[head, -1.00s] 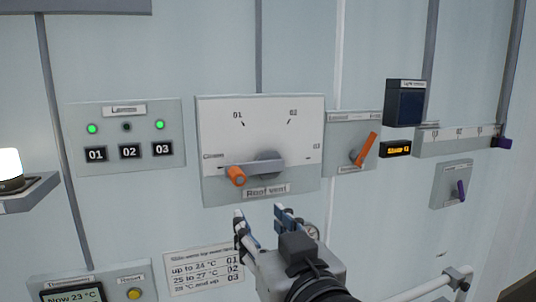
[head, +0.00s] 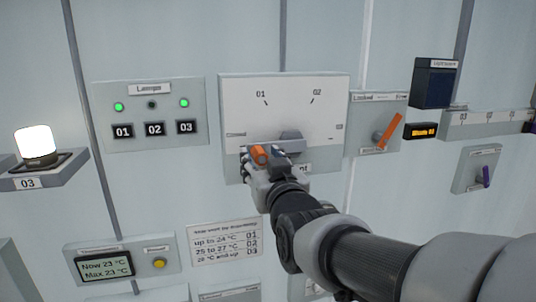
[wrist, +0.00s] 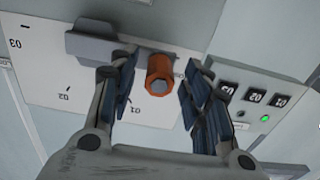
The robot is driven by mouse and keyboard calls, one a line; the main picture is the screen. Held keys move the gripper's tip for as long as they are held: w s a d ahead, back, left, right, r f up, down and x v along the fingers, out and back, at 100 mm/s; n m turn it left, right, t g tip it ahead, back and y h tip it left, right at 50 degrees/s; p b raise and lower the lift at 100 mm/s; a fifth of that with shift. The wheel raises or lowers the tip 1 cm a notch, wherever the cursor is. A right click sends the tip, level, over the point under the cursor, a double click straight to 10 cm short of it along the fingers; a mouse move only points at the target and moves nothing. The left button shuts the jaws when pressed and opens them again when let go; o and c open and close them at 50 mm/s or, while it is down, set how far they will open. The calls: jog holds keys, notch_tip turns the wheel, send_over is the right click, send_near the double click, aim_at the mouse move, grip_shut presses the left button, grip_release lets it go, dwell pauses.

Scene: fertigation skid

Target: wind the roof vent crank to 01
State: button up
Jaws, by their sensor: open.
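The roof vent panel (head: 285,100) is a white dial plate with marks 01 at upper left, 02 at upper right and small labels at each side. Its crank has a grey hub (head: 290,141) and an orange knob (head: 260,154) at the left end, near the left-hand label. My gripper (head: 258,158) is at the knob and covers part of the crank and the panel's name label. In the wrist view, where the dial appears upside down, the orange knob (wrist: 159,74) stands between my open fingers (wrist: 158,80), with gaps on both sides.
The lamps panel (head: 150,113) is to the left, and an orange lever (head: 388,133) is close on the right. A note (head: 225,243) with temperature ranges and a display (head: 104,268) reading 23 °C are below. A lit lamp (head: 37,142) stands on a shelf at far left.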

jog(key=shift+x, duration=1.05)
jog(key=shift+c, duration=0.6)
grip_shut()
